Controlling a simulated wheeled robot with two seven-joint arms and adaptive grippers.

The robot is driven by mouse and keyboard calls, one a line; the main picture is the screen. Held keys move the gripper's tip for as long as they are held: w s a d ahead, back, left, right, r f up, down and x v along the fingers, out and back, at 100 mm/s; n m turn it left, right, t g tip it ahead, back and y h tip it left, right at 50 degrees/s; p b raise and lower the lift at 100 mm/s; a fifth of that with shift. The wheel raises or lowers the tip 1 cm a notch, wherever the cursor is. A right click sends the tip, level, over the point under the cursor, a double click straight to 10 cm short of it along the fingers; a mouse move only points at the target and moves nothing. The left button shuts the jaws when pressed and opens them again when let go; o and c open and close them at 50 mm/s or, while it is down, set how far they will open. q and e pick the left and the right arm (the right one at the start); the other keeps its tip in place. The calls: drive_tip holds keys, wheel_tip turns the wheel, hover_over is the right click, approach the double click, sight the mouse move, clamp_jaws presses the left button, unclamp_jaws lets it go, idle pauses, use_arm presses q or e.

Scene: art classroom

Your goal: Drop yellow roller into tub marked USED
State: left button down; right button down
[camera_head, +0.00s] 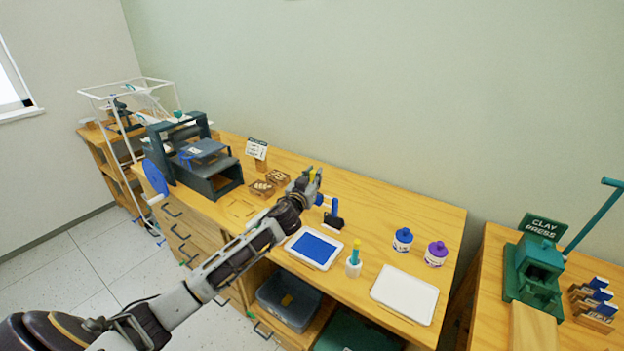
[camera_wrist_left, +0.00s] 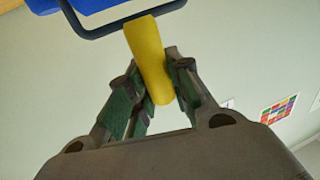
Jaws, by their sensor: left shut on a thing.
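My left gripper (camera_head: 313,180) is shut on the yellow handle of the roller (camera_head: 313,174), above the back part of the long wooden workbench. In the left wrist view, the yellow handle (camera_wrist_left: 150,60) sits between the green-padded fingers (camera_wrist_left: 150,98). A dark wire frame and a blue roll reach past the top edge there. No tub with a readable USED mark shows. A dark grey tub (camera_head: 279,312) stands on a shelf under the bench, below and in front of the gripper; I see no legible label on it. My right gripper is out of view.
A roller with a blue handle (camera_head: 334,207) is near the gripper. The blue ink tray (camera_head: 292,250), white tray (camera_head: 404,294), glue-like bottle (camera_head: 353,262) and two lidded jars (camera_head: 403,239) stand on the bench. A press (camera_head: 215,178) is left; a green clay press (camera_head: 535,265) is right.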

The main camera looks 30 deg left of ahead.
use_arm(q)
drive_tip(key=shift+d+r, duration=0.15)
drive_tip(key=shift+r, duration=0.2)
drive_tip(key=s+d+r+m+h, duration=0.2)
drive_tip(key=s+d+r, duration=0.7)
drive_tip(key=d+r, duration=0.15)
drive_tip(key=s+d+f, duration=0.1)
drive_tip(key=s+f, duration=0.4)
drive_tip(key=f, duration=0.4)
drive_tip(key=s+f, duration=0.6)
drive_tip(key=f, duration=0.3)
drive_tip(key=shift+s+d+n, duration=0.15)
drive_tip(key=shift+d+n, duration=0.2)
drive_tip(key=shift+n, duration=0.05)
drive_tip(key=shift+f, duration=0.15)
